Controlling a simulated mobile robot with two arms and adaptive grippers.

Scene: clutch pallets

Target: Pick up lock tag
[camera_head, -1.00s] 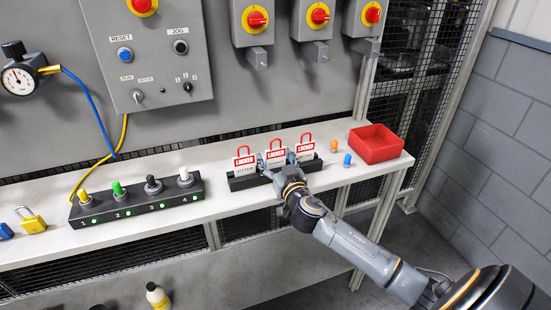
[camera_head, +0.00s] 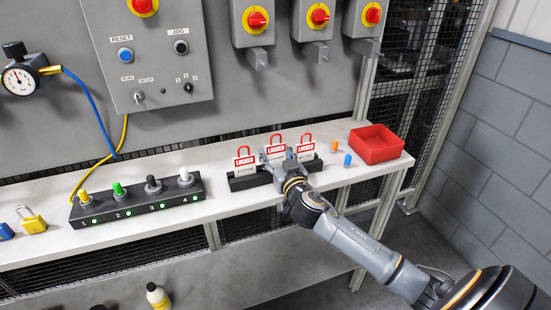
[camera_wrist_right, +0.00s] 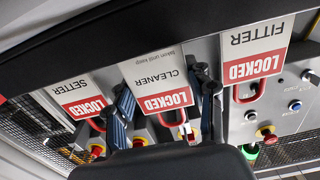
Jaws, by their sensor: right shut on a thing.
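Three white lock tags with red "LOCKED" bands and red hoops stand in a row at a black rack (camera_head: 243,183) on the bench. They are the left tag marked FITTER (camera_head: 245,164), the middle tag (camera_head: 275,149) and the right tag (camera_head: 305,149). The wrist view shows the middle one as the CLEANER tag (camera_wrist_right: 155,75), between SETTER (camera_wrist_right: 75,95) and FITTER (camera_wrist_right: 255,60). My right gripper (camera_head: 276,158) is shut on the CLEANER tag, with a finger on each side. The middle tag sits slightly higher than its neighbours. Its lower edge is hidden by my gripper.
A red open bin (camera_head: 376,145) stands at the bench's right end. An orange plug (camera_head: 334,146) and a blue plug (camera_head: 347,160) stand between bin and rack. A black switch block (camera_head: 137,204) and a yellow padlock (camera_head: 33,222) are on the left. Isolator boxes hang on the wall behind.

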